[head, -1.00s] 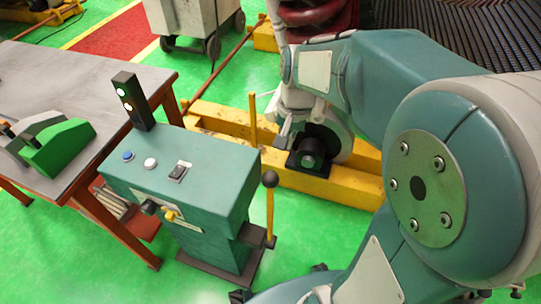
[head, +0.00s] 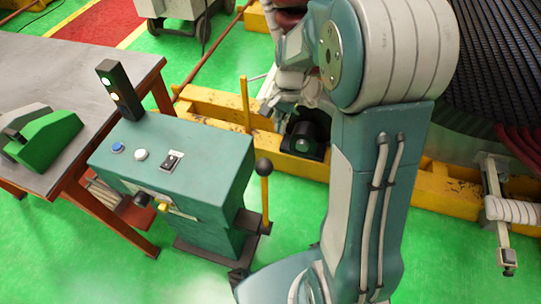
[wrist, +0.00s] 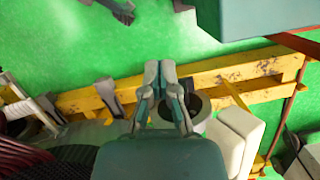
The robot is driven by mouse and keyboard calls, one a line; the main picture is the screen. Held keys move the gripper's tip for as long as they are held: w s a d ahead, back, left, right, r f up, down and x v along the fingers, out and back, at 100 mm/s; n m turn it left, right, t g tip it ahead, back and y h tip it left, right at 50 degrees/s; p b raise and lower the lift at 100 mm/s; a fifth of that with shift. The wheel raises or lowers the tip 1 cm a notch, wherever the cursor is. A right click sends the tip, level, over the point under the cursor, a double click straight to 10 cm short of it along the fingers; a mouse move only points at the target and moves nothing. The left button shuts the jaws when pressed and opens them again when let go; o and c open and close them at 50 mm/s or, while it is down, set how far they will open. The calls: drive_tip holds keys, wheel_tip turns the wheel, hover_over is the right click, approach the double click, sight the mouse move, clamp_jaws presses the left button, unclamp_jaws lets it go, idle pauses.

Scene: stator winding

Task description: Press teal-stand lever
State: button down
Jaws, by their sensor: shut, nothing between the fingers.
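The teal stand (head: 172,165) is a boxy console in the head view, left of my arm. Its lever (head: 265,195) stands at the stand's right side, with a yellow shaft and a black ball knob, about upright. My gripper (head: 268,108) is beyond the stand and to the right of its top, apart from the lever and partly hidden by my arm. In the wrist view my gripper (wrist: 160,68) shows its fingers together with nothing between them. A teal block, seemingly the stand (wrist: 275,15), fills the top right there; I cannot make out the lever in that view.
A yellow beam frame (head: 225,108) with an upright yellow post (head: 245,105) lies behind the stand. A signal tower (head: 120,90) rises from the stand's left corner. A grey worktable (head: 85,65) is at left. Green floor is open around the lever.

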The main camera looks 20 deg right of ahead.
sight(269, 165)
drive_tip(key=s+a+f, duration=0.1)
drive_tip(key=f, duration=0.2)
drive_tip(key=s+a+f, duration=0.2)
drive_tip(key=f, duration=0.1)
drive_tip(key=s+a+f, duration=0.1)
drive_tip(key=f, duration=0.2)
drive_tip(key=shift+s+a+f, duration=0.2)
drive_tip(key=shift+a+f, duration=0.1)
drive_tip(key=shift+a, duration=0.05)
drive_tip(key=shift+s, duration=0.1)
